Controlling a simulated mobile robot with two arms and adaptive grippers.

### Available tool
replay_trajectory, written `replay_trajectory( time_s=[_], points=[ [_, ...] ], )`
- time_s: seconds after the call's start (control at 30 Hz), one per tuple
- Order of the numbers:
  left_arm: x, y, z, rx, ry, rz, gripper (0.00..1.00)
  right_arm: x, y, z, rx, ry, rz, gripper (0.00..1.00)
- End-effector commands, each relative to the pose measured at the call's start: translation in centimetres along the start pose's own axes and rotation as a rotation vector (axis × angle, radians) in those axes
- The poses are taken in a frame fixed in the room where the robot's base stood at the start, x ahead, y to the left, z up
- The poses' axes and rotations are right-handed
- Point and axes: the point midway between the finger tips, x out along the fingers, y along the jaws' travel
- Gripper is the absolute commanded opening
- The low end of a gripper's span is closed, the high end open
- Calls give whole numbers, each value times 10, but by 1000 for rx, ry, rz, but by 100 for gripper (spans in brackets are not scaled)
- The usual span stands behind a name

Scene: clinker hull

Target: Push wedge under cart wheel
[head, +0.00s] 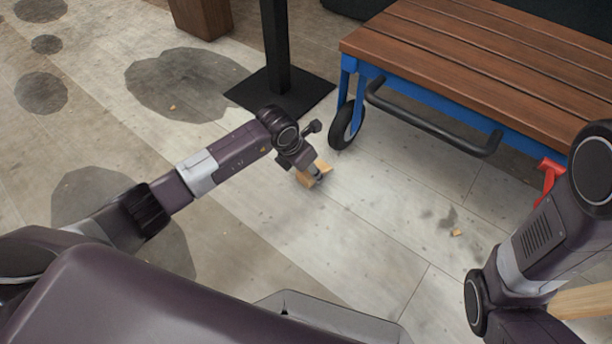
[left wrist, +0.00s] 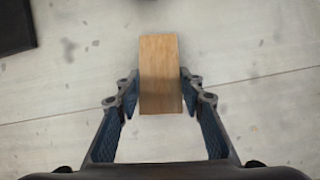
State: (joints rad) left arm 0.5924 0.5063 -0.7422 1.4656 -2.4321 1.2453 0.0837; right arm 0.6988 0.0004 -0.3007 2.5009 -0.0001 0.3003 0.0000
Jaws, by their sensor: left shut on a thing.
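A pale wooden wedge (head: 308,179) is held in my left gripper (head: 316,174), close above or on the floor; I cannot tell if it touches. In the left wrist view the wedge (left wrist: 160,75) sits between both fingers of the left gripper (left wrist: 157,88) and sticks out past the tips. The cart has a wooden slatted top and a blue frame (head: 430,101). Its black front wheel (head: 338,128) stands on the floor beyond the wedge, up and right of it, with a gap between. My right gripper is out of view; only its arm shows at the right.
A black post on a square base plate (head: 308,97) stands left of the wheel. A black handle bar (head: 430,122) juts from the cart. A red part (head: 549,175) shows by the frame. A pale wooden piece (head: 585,301) lies partly behind my right arm. The floor before the wheel is clear.

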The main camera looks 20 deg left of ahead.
Motion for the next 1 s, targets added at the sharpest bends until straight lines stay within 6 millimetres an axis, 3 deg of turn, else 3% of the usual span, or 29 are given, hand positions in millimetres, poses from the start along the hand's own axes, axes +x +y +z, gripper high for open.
replay_trajectory(
  time_s=[0.67,1.0],
  points=[
    [22,7,51,0,-3,-1,11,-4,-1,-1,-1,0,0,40],
    [29,10,63,0,-1,0,11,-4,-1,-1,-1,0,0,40]
  ],
)
